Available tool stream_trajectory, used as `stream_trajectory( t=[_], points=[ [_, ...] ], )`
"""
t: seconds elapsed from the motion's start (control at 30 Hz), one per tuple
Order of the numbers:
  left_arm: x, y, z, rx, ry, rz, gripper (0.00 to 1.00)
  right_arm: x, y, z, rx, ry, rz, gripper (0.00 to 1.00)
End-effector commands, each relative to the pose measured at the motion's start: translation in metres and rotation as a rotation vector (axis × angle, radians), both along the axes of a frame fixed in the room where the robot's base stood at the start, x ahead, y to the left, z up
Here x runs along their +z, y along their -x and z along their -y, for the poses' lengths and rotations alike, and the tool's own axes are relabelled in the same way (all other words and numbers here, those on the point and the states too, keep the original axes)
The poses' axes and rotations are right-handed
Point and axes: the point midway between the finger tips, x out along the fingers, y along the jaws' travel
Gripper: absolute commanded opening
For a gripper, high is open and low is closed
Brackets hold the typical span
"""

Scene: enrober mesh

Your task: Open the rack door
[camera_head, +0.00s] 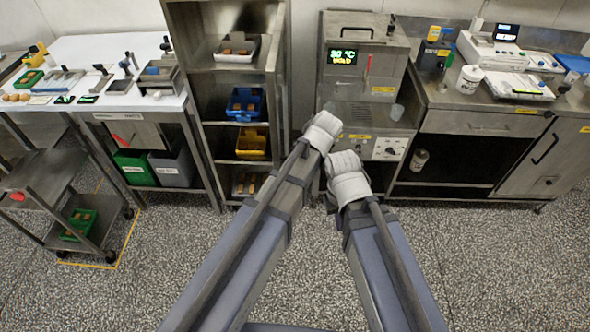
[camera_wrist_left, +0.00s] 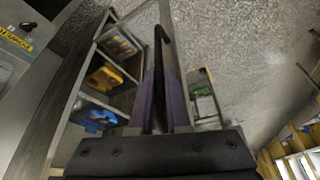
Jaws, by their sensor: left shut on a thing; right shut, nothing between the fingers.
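The rack (camera_head: 203,100) is a tall metal frame left of centre in the head view, its shelves and trays exposed. A metal panel, which looks like the rack door (camera_head: 279,75), stands at its right side, swung out and seen nearly edge-on. My left gripper (camera_wrist_left: 160,85) is shut on a dark bar, which looks like the door handle (camera_wrist_left: 163,35), in the left wrist view. In the head view its fingers are hidden behind my left wrist. My right gripper (camera_head: 347,170) is shut and empty, just right of and below the left one, in front of the oven-like unit.
The rack holds a white tray (camera_head: 237,48), a blue tray (camera_head: 245,104) and a yellow tray (camera_head: 252,144). A steel unit with a display (camera_head: 362,60) stands close at the right. A table (camera_head: 110,100) and trolley (camera_head: 50,170) stand left. Speckled floor (camera_head: 160,270) in front is clear.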

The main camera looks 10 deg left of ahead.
Motion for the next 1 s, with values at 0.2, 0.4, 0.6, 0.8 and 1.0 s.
stream_trajectory(
  t=[0.2,0.4,0.6,0.8,1.0],
  points=[
    [-0.0002,-0.0002,0.0002,-0.002,0.001,-0.001,0.00,0.0000,0.0000,-0.0001,0.000,0.000,0.000,0.00],
    [0.0000,-0.0005,0.0003,-0.001,0.001,-0.001,0.20,0.0000,0.0000,0.0000,0.000,0.000,0.000,0.00],
    [-0.0001,-0.0007,0.0002,-0.001,0.001,0.000,0.43,0.0000,0.0000,0.0000,0.000,0.000,0.000,0.00],
    [-0.0001,-0.0007,0.0001,-0.001,0.000,0.001,0.45,0.0000,0.0000,0.0000,0.000,0.000,0.000,0.00],
    [0.0043,-0.0012,-0.0014,-0.001,0.000,0.001,0.45,0.0043,0.0000,0.0000,0.000,0.000,0.000,0.00]
  ],
)
